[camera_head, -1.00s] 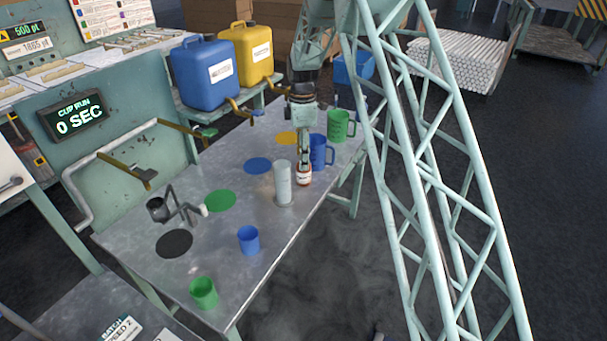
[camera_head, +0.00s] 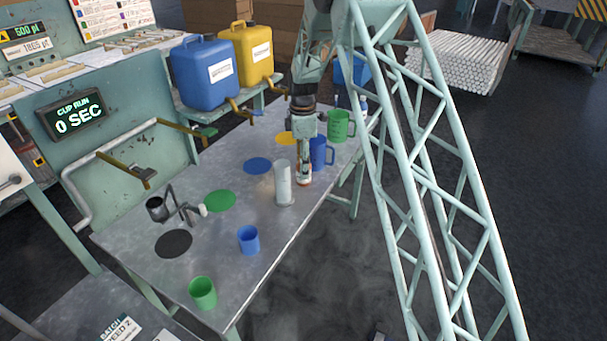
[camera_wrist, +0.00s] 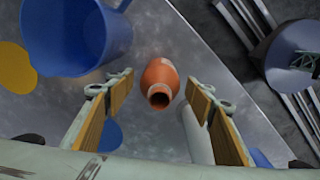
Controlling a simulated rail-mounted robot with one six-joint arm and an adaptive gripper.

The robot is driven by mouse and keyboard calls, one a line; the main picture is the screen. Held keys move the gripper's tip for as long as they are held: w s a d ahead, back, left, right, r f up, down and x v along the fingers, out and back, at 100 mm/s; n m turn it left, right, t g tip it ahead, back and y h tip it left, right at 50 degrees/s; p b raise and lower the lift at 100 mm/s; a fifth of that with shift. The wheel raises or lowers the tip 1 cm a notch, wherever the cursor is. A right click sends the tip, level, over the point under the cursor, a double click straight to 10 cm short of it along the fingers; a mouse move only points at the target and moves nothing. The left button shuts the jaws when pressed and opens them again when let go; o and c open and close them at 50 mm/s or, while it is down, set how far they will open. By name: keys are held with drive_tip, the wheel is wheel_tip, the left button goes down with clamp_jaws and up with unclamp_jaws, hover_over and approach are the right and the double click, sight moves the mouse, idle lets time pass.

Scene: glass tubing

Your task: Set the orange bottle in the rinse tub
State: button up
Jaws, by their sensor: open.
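The orange bottle (camera_wrist: 160,82) stands on the metal table, its open neck facing the camera in the wrist view. In the head view only a little of the bottle (camera_head: 304,182) shows under my gripper. My gripper (camera_wrist: 161,88) is open, with one finger on each side of the bottle in the picture and gaps to both. I cannot tell from the wrist view how far down the fingers reach. I cannot surely pick out the rinse tub; a blue bin (camera_head: 352,72) shows behind my arm in the head view.
A pale cylinder (camera_head: 283,185) stands close left of the bottle. A blue mug (camera_head: 319,152) and a green mug (camera_head: 339,124) stand behind it. A blue cup (camera_head: 248,240) and a green cup (camera_head: 203,293) stand nearer. The table's right edge is close to the bottle.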

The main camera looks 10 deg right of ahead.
drive_tip(key=shift+f, duration=0.9)
drive_tip(key=shift+c, duration=0.3)
drive_tip(key=c, duration=1)
drive_tip(key=shift+r, duration=0.1)
drive_tip(key=shift+r, duration=1.6)
drive_tip(key=shift+s+r, duration=0.1)
drive_tip(key=shift+s, duration=0.05)
drive_tip(key=s+r+p, duration=0.1)
drive_tip(key=s, duration=1.4)
drive_tip(key=shift+s+r, duration=0.2)
drive_tip(key=shift+s, duration=0.15)
